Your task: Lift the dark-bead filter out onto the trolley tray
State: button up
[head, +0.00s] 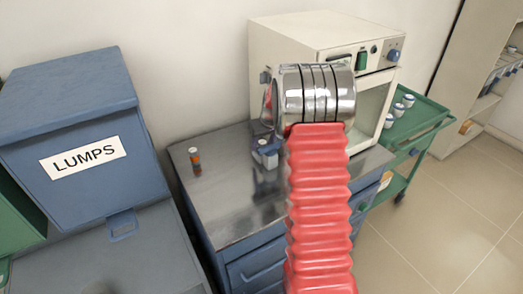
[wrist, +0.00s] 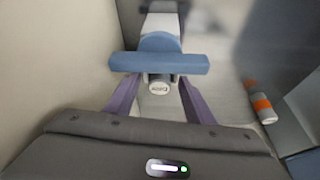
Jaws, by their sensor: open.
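My gripper (wrist: 156,95) is open, its two purple fingers pointing at a blue crossbar piece (wrist: 158,62) with a small white round labelled end (wrist: 158,87) between the fingers. I cannot tell whether they touch. In the head view the gripper is mostly hidden behind my metal wrist, above a small blue-and-white item (head: 266,153) on the bench. A small cylinder with an orange band (head: 195,161) stands on the bench to the left; a banded cylinder also shows at right in the wrist view (wrist: 261,104). No dark beads can be made out. The green trolley tray (head: 430,115) is at right.
A white furnace (head: 290,32) stands at the back of the grey metal bench (head: 222,205), its front partly hidden by my arm. Several small white jars (head: 398,110) stand on the trolley. A blue LUMPS bin (head: 75,110) stands at left. The floor at right is clear.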

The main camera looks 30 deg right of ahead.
aim_at(262, 144)
jog(key=shift+c, duration=0.2)
jog(key=c, duration=1.1)
jog(key=shift+r, duration=0.1)
jog(key=shift+a+r, duration=0.2)
jog(key=shift+r, duration=0.3)
notch_tip(262, 144, up, 6)
jog(key=shift+r, duration=0.1)
jog(key=w+a, duration=0.1)
jog(key=a, duration=1.8)
jog(key=shift+a+f, duration=0.2)
jog(key=shift+a, duration=0.1)
